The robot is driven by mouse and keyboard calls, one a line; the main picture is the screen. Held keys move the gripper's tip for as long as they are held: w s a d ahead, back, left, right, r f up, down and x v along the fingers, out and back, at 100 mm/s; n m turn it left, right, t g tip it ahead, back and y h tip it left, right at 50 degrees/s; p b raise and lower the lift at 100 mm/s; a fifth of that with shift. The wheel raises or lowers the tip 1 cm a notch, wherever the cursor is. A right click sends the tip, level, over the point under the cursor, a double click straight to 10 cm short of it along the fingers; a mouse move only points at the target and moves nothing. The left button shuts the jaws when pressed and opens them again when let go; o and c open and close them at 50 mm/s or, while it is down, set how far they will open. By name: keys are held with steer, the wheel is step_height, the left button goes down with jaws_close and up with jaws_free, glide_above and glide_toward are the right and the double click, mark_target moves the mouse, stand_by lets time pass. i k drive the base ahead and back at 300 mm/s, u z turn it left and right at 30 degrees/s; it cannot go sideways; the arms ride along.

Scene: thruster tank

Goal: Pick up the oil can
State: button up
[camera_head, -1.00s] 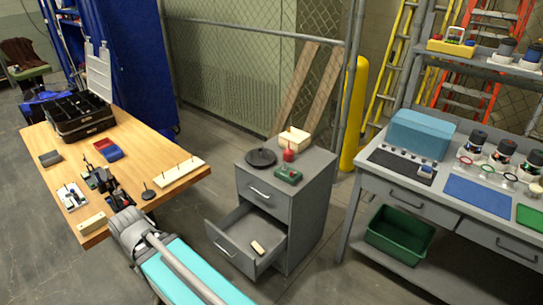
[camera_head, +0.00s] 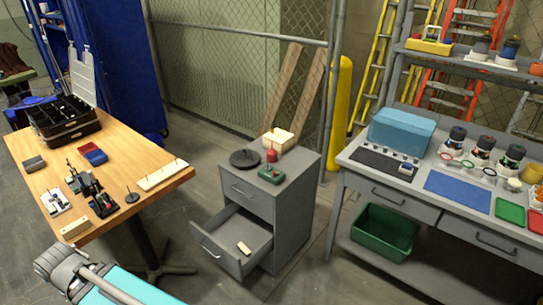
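I cannot identify the oil can for sure. A small red object (camera_head: 271,156) stands upright on top of the grey drawer cabinet (camera_head: 249,207); it is too small to tell whether it is the oil can. My gripper is not in view. Only a grey joint and a cyan link of my arm show at the bottom left, in front of the wooden table.
The cabinet also bears a black disc (camera_head: 244,158), a green object (camera_head: 271,173) and a cream box (camera_head: 278,141). Its lower drawer (camera_head: 218,255) is open. The wooden table (camera_head: 150,158) is cluttered. A workbench (camera_head: 362,158) stands right, above a green bin (camera_head: 384,233).

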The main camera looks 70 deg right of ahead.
mark_target(273, 154)
steer(key=z, duration=0.05)
steer(key=k, duration=1.15)
steer(key=z, duration=1.7)
steer(key=i, duration=0.9)
